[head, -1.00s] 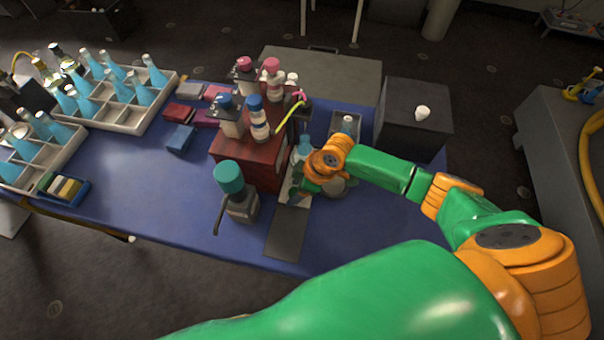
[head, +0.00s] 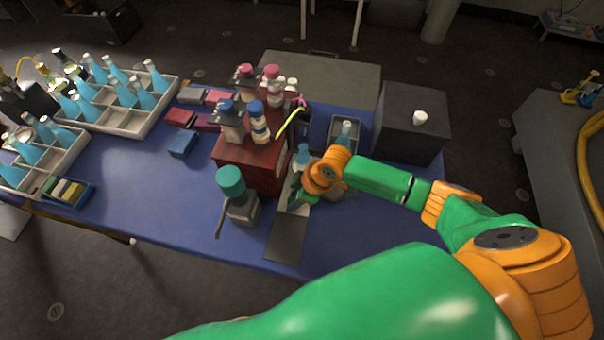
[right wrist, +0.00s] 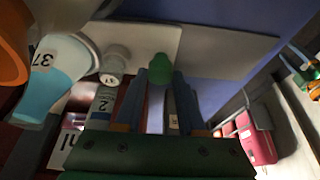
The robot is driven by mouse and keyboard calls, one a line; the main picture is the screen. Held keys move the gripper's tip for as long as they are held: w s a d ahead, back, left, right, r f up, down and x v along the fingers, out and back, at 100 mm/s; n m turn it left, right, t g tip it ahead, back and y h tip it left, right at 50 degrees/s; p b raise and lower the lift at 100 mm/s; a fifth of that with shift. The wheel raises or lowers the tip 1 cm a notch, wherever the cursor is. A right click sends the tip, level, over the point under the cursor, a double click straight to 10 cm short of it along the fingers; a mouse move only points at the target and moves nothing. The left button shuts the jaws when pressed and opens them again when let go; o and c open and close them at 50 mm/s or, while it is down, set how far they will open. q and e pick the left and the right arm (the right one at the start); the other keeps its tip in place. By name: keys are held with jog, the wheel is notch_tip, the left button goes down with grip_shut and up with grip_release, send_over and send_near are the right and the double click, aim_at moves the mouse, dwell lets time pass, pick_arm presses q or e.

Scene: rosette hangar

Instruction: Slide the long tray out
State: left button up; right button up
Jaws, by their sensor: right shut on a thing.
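The long tray (head: 297,208) is a narrow pale strip lying on the blue table along the right side of a dark red box. It also shows in the right wrist view (right wrist: 150,42). A light-blue bottle (head: 304,156) stands at its far end. My right gripper (head: 300,190) is over the tray, pointing down. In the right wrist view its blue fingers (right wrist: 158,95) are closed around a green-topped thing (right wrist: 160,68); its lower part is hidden. I cannot tell if this thing belongs to the tray. My left gripper is not in view.
A dark grey mat (head: 286,238) lies in front of the tray. A teal-capped device (head: 238,200) stands left of the mat. The red box (head: 238,152) carries several bottles. A grey block (head: 410,125) stands at right. The front right of the table is clear.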

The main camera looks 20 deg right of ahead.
jog(key=shift+s+a+p, duration=0.6)
jog(key=shift+s+p, duration=0.15)
jog(key=shift+s, duration=0.2)
jog(key=shift+s+a+p, duration=0.65)
jog(key=shift+s+p, duration=0.1)
jog(key=shift+s, duration=0.2)
jog(key=shift+s+a+p, duration=0.6)
jog(key=shift+s+p, duration=0.15)
jog(key=shift+s, duration=0.2)
jog(key=shift+s+a+p, duration=0.65)
jog(key=shift+s+a, duration=0.15)
jog(key=shift+s, duration=0.35)
jog(key=shift+s+a+p, duration=0.65)
jog(key=shift+s+a, duration=0.15)
jog(key=shift+s, duration=0.35)
jog(key=o, duration=1)
jog(key=shift+w, duration=0.1)
notch_tip(320, 180, up, 7)
jog(key=p, duration=0.5)
